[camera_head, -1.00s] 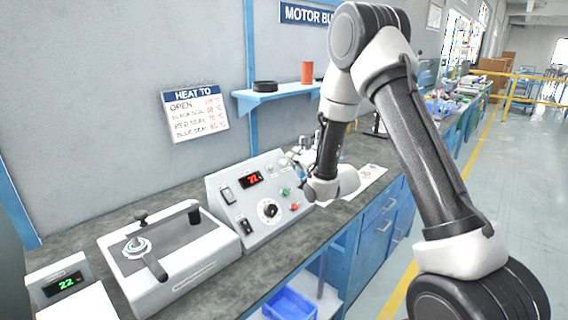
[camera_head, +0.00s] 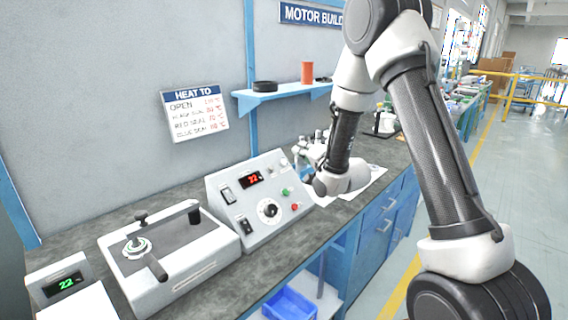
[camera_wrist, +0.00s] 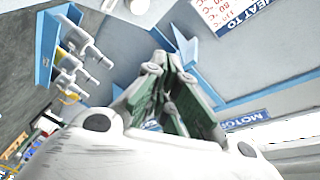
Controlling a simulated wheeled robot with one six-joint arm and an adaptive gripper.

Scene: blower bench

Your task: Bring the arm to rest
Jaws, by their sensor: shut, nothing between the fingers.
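My gripper (camera_wrist: 166,95) shows in the wrist view with its fingers together and nothing between them. In the head view my arm reaches over the right part of the bench, and its wrist hangs just right of the control box (camera_head: 258,200).
A grey heater unit (camera_head: 170,258) with a lever stands on the bench (camera_head: 275,250) at left, beside a small green display (camera_head: 62,284). A shelf (camera_head: 285,91) holds a black ring (camera_head: 265,86) and an orange cylinder (camera_head: 307,72). A blue bin (camera_head: 290,304) sits below. The aisle at right is clear.

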